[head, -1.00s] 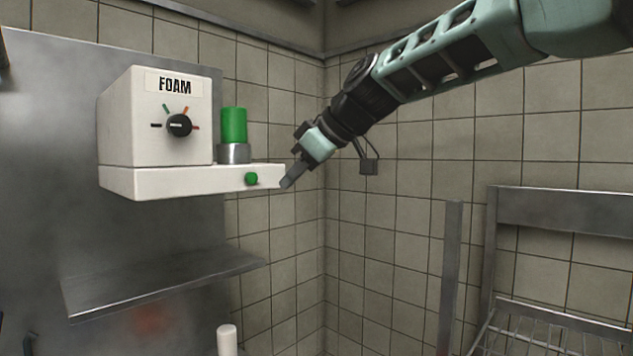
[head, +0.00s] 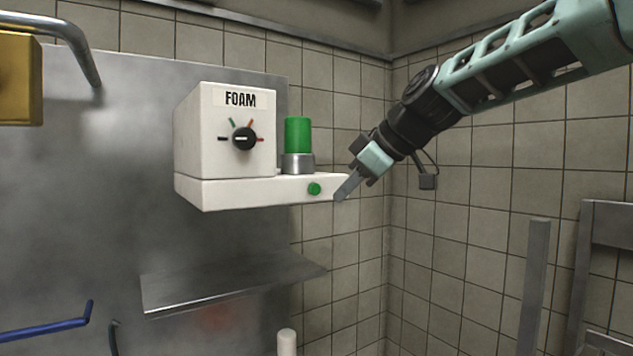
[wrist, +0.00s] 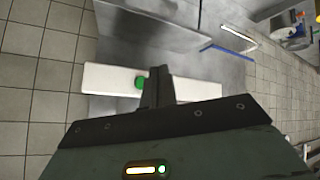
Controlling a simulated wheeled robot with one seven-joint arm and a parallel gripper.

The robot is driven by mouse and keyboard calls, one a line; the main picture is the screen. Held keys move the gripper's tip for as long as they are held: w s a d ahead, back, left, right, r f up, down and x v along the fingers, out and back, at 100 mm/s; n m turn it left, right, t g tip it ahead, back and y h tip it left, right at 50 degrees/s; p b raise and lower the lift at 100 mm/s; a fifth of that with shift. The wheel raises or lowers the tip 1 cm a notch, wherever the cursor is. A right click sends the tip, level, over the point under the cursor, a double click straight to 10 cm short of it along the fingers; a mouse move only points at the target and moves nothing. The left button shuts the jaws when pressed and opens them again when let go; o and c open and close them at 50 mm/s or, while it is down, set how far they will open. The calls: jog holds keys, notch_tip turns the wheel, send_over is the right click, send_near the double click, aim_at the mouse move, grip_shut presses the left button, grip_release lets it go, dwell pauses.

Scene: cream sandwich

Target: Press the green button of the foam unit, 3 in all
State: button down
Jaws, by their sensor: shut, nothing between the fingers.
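The foam unit (head: 225,140) is a white box labelled FOAM with a black dial, mounted on the steel panel. Its green button (head: 314,189) is small and round, on the front of the lower white ledge near its right end. A larger green cylinder (head: 298,135) stands on a metal collar on top of the ledge. My gripper (head: 340,198) is shut and empty, its tip just right of the green button near the ledge's end. In the wrist view the green button (wrist: 139,83) shows just left of my shut fingers (wrist: 157,78). I cannot tell whether the fingertips touch the ledge.
A steel shelf (head: 230,284) juts out below the unit. A white cylinder (head: 287,342) stands below it. A yellow block (head: 20,80) and a steel pipe are at upper left, a blue bar (head: 45,330) at lower left. A metal rack (head: 605,210) is at right.

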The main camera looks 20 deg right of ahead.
aim_at(315, 189)
jog(key=shift+w+a+p, duration=0.3)
jog(key=shift+w, duration=0.5)
jog(key=shift+w+a+p, duration=0.25)
jog(key=shift+w+p, duration=0.05)
jog(key=shift+w, duration=0.55)
jog(key=shift+w+a+p, duration=0.3)
jog(key=shift+w, duration=0.5)
jog(key=shift+w, duration=0.15)
jog(key=shift+w+a, duration=0.1)
jog(key=shift+w, duration=0.15)
jog(key=shift+w+a, duration=0.15)
jog(key=shift+w, duration=0.25)
dwell(0.8)
jog(key=shift+s+f+b, duration=0.1)
jog(key=shift+s+b, duration=0.3)
jog(key=shift+b, duration=0.05)
jog(key=shift+s+d+b, duration=0.3)
jog(key=shift+s+b, duration=0.05)
jog(key=shift+s, duration=0.1)
